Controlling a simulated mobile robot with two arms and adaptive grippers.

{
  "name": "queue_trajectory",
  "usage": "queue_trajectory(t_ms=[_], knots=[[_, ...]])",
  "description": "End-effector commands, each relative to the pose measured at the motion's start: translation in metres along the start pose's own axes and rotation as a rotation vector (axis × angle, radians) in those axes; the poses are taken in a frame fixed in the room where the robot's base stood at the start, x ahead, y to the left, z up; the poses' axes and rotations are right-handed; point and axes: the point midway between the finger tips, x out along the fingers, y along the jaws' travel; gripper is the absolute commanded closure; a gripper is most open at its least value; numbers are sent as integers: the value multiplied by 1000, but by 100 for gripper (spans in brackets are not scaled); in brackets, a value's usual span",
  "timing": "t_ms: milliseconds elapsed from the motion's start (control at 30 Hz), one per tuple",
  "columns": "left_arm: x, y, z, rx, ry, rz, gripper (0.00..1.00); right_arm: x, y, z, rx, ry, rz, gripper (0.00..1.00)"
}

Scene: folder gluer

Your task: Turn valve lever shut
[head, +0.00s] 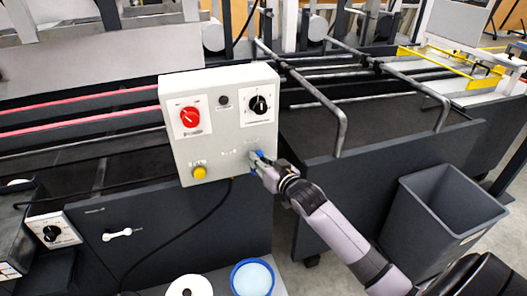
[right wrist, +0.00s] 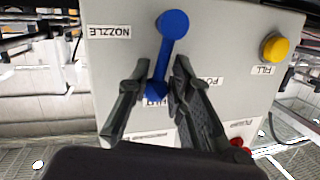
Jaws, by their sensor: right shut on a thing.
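The valve lever is blue, on the front of a light grey control box (head: 222,110). In the right wrist view the blue lever (right wrist: 172,26) has its round hub at the top, and its arm runs down and slightly left between my fingers. My right gripper (right wrist: 161,72) is shut on the lever arm, with one dark finger on each side. In the head view my right gripper (head: 262,164) is at the lower right of the box and hides most of the lever. My left gripper is not in view.
The box also carries a red knob (head: 190,117), a black knob (head: 259,105) and a yellow button (head: 199,173). A dark grey bin (head: 440,217) stands at the right. A blue-rimmed container (head: 252,278) and a white roll (head: 189,287) are below the box.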

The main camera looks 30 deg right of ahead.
Motion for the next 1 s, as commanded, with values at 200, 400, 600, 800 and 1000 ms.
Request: queue_trajectory(t_ms=[200, 400, 600, 800, 1000], knots=[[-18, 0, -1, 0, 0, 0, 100, 1, -7, -3, -105, -21, 20, 100], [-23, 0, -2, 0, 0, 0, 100, 2, -9, -2, -154, -30, 29, 100], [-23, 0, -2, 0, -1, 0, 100, 2, -9, -1, -169, -31, 32, 100], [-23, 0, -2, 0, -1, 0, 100, 2, -10, -1, -168, -30, 32, 100], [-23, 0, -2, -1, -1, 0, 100, 2, -10, -1, -168, -30, 31, 72]])
